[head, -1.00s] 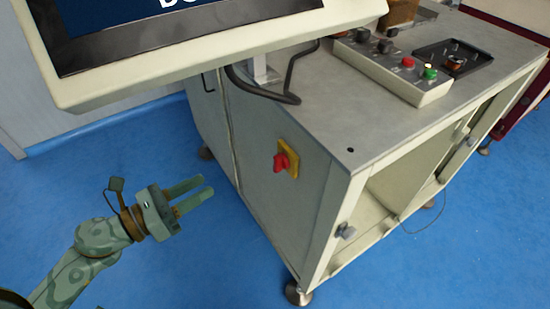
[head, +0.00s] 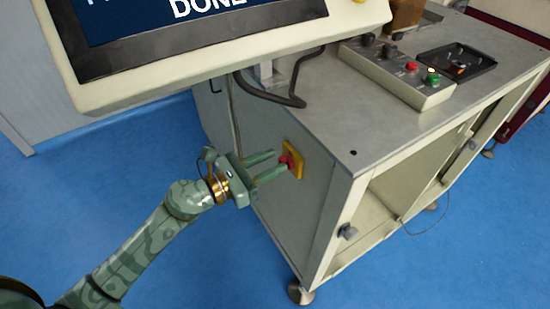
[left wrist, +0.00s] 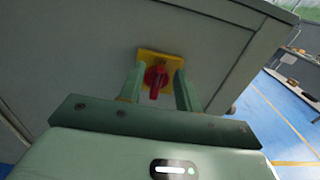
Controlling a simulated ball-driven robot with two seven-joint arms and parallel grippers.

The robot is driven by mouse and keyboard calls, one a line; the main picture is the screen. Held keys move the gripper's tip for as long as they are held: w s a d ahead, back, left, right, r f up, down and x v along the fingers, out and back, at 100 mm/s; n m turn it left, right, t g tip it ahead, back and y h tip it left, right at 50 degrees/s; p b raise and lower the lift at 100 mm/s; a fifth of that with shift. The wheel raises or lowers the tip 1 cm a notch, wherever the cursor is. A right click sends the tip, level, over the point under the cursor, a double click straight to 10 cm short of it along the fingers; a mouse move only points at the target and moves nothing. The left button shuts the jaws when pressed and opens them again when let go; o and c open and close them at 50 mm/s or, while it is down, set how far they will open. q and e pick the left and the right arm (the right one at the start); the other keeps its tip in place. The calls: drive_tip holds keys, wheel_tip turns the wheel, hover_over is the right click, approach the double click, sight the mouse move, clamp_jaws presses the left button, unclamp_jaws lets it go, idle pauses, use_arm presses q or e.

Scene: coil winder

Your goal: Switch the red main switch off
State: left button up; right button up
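The red main switch (head: 290,163) sits on a yellow plate (head: 297,172) on the side panel of the machine cabinet. In the left wrist view the red knob (left wrist: 155,79) shows between my two fingers, on its yellow plate (left wrist: 160,58). My left gripper (head: 278,164) is open, its fingertips near the switch, one on each side of the knob. Whether the fingers touch it I cannot tell. My right gripper is not in view.
A large screen (head: 230,50) reading "DONE" hangs above my left arm. The cabinet's grey top (head: 330,115) carries a control box (head: 400,80) with buttons and knobs. A black cable (head: 270,97) loops near the screen mount. Blue floor (head: 210,280) lies free around the cabinet.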

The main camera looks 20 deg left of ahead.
use_arm(q)
drive_tip(key=shift+x, duration=0.9)
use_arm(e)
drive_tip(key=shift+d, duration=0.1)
use_arm(q)
clamp_jaws()
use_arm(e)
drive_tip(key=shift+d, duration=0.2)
